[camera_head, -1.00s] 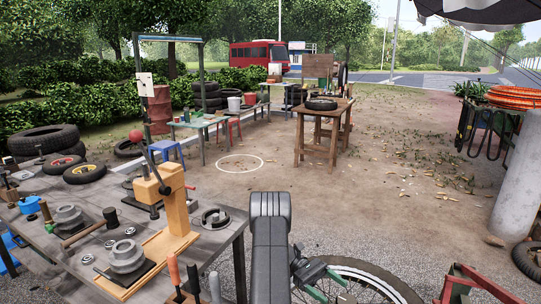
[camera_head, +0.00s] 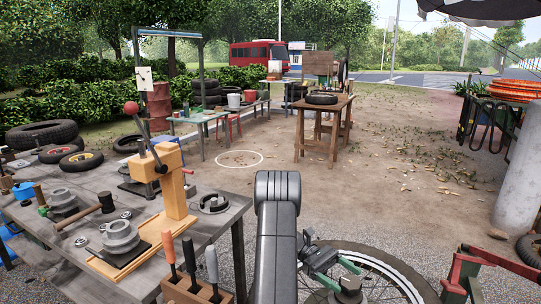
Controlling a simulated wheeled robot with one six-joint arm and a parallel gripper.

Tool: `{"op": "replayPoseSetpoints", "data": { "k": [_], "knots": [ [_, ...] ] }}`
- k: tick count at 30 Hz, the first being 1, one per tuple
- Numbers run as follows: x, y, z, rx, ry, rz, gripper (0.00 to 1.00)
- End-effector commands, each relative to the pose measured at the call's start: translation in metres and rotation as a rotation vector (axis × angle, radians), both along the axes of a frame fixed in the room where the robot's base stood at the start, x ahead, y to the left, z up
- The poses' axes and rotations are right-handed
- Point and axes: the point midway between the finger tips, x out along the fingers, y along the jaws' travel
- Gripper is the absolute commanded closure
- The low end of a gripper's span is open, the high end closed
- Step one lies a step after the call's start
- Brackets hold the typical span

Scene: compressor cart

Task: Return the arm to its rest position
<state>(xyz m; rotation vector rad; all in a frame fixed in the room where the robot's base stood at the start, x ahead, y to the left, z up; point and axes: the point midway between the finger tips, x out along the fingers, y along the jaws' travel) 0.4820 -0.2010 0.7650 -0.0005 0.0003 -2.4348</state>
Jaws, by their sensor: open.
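My arm's dark grey link (camera_head: 277,225) stands upright in the lower middle of the head view. To the right of its lower part is my gripper (camera_head: 345,277), dark with two green fingers that stand apart. It appears open and empty. A spoked wheel (camera_head: 395,275) lies beneath and right of the gripper; I cannot tell whether they touch.
A grey workbench (camera_head: 225,218) with an orange press (camera_head: 175,185), metal weights and a wooden holder (camera_head: 192,290) with several handles is close on the left. A red frame (camera_head: 465,270) is at the lower right. Open dirt ground (camera_head: 390,190) lies ahead.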

Motion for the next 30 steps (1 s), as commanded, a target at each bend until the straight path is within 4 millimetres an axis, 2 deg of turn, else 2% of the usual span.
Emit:
{"op": "replayPoseSetpoints", "data": {
  "k": [5,9,30],
  "knots": [
    [-0.008,-0.006,-0.005,-0.001,-0.002,-0.001,0.23],
    [-0.031,-0.025,-0.004,0.001,0.001,-0.001,0.23],
    [-0.026,-0.024,-0.004,0.0,-0.001,0.607,0.23]
  ]
}}
